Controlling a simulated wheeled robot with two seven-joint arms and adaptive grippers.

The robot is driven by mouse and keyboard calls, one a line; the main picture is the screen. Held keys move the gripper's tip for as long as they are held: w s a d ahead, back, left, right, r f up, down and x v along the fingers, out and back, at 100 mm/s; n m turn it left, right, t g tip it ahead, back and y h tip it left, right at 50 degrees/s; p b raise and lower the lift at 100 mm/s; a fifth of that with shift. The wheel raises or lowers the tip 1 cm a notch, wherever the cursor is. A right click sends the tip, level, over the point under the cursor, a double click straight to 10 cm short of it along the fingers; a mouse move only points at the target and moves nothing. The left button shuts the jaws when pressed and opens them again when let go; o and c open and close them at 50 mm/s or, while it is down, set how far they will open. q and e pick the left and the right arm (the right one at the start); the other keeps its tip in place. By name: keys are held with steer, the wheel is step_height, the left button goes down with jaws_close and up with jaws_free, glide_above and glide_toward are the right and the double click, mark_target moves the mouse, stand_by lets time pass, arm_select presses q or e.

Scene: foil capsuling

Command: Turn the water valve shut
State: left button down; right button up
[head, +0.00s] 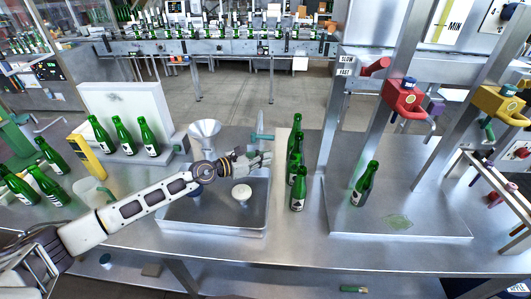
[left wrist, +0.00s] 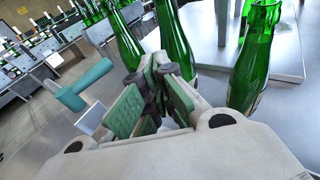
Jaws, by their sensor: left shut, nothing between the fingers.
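The water valve (head: 261,136) is a teal lever handle at the back right of the metal sink (head: 178,222). In the left wrist view the teal lever (left wrist: 84,86) lies left of the fingers, with a pale grey block beside it. My left gripper (head: 266,159) is over the sink's back right corner, just in front of the valve. In the left wrist view my left gripper (left wrist: 150,76) is shut and empty, with a visible gap to the lever. My right gripper is in neither view.
Green bottles (head: 298,190) stand close to the right of my left gripper. One bottle (head: 364,184) stands on a metal plate further right. A funnel (head: 204,129) is behind the sink, and a round white piece (head: 241,193) is in it. More bottles stand at the left.

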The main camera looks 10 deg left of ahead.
arm_select(q)
steer(key=shift+s+r+p, duration=0.25)
steer(key=shift+s+p, duration=0.1)
steer(key=shift+s, duration=0.55)
steer(key=shift+s+r+p, duration=0.2)
steer(key=shift+s+p, duration=0.1)
steer(key=shift+s, duration=0.6)
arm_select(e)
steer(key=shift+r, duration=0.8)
arm_select(q)
steer(key=shift+f, duration=0.1)
